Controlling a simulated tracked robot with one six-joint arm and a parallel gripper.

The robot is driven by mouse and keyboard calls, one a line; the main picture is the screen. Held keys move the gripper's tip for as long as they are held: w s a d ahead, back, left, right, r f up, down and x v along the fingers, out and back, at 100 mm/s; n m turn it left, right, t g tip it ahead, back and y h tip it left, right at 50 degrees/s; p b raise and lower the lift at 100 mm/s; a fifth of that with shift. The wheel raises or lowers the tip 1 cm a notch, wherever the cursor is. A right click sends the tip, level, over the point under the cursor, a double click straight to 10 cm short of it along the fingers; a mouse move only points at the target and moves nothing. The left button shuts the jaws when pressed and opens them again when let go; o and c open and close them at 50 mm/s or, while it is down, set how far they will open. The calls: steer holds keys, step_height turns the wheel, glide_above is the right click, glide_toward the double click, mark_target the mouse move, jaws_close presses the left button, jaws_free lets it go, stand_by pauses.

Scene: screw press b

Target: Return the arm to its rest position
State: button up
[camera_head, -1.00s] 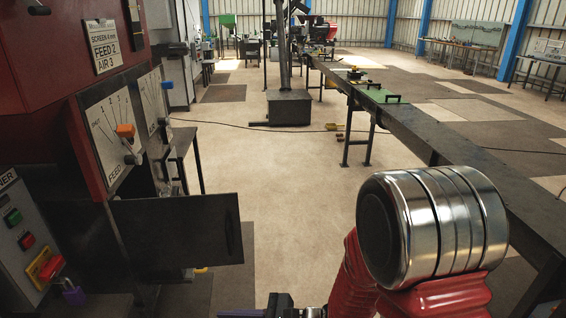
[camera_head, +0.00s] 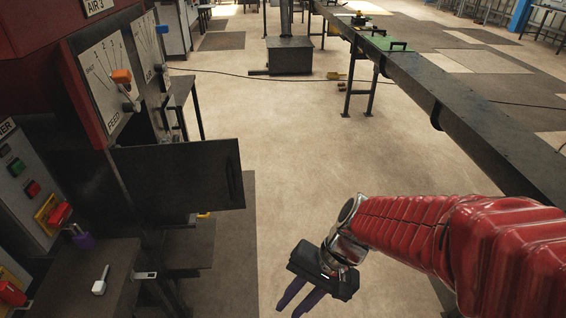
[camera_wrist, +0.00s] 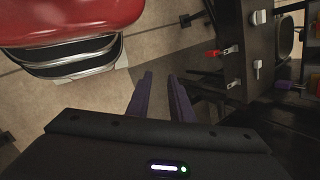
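My red-sleeved arm comes in from the right in the head view and bends down to the left. My gripper (camera_head: 301,299) hangs over the open floor, to the right of the red and grey machine. Its purple fingers point down and to the left. In the wrist view the two purple fingers (camera_wrist: 160,98) stand apart with bare floor between them. Nothing is held.
On the left stands the machine with a feed dial panel (camera_head: 105,75), a dark plate (camera_head: 180,180) jutting out, and buttons and a red lever (camera_head: 60,214). A long dark conveyor (camera_head: 470,110) runs along the right. Pale floor (camera_head: 300,150) lies clear between them.

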steer(key=w+d+r+n+t+h, duration=0.1)
steer(key=d+r+n+t+h, duration=0.2)
steer(key=d+r, duration=1)
steer(key=shift+w+d+r+n+t+h, duration=0.35)
steer(key=shift+r+t+h, duration=0.65)
steer(key=shift+t, duration=1.2)
steer(key=shift+f, duration=0.3)
